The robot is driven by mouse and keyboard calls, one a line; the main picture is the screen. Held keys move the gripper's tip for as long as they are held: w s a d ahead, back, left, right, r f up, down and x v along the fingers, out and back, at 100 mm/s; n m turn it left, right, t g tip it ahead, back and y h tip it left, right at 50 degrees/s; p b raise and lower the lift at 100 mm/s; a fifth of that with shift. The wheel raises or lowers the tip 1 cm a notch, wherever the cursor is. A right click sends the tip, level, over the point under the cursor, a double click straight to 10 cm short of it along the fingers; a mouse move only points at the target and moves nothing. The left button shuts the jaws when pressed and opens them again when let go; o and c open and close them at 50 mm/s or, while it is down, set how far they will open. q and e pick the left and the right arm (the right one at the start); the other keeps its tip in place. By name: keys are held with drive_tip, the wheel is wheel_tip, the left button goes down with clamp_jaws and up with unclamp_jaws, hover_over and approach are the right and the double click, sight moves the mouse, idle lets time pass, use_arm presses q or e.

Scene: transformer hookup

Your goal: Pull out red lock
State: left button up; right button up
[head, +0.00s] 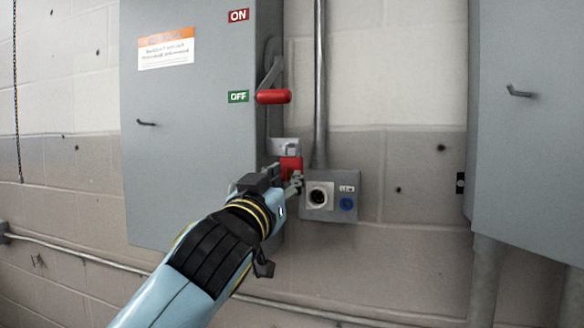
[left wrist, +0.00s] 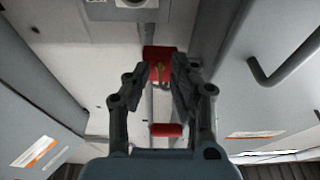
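The red lock (head: 291,167) hangs by a shackle on a hasp at the right side of the large grey switch box (head: 190,180). In the left wrist view the red lock (left wrist: 159,53) shows between and just beyond my fingertips, with a brass-coloured spot on it. My left gripper (head: 292,184) is at the lock's lower end in the head view. Its two fingers (left wrist: 160,72) stand apart on either side of the lock in the wrist view. Whether they press on it I cannot tell. My right gripper is not in view.
A red-knobbed lever (head: 273,97) sits above the lock, beside the OFF label (head: 238,96). A conduit (head: 320,85) runs down to a small socket box (head: 330,196) right of the gripper. Another grey cabinet (head: 525,130) stands at the right.

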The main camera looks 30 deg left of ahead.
use_arm(q)
clamp_jaws()
drive_tip(key=m+h+p, duration=0.1)
drive_tip(key=m+p, duration=0.2)
drive_tip(key=m, duration=0.1)
drive_tip(key=shift+a+r, duration=0.1)
drive_tip(key=shift+m+h+p, duration=0.7)
drive_tip(key=shift+m+p, duration=0.4)
drive_tip(key=shift+m, duration=0.6)
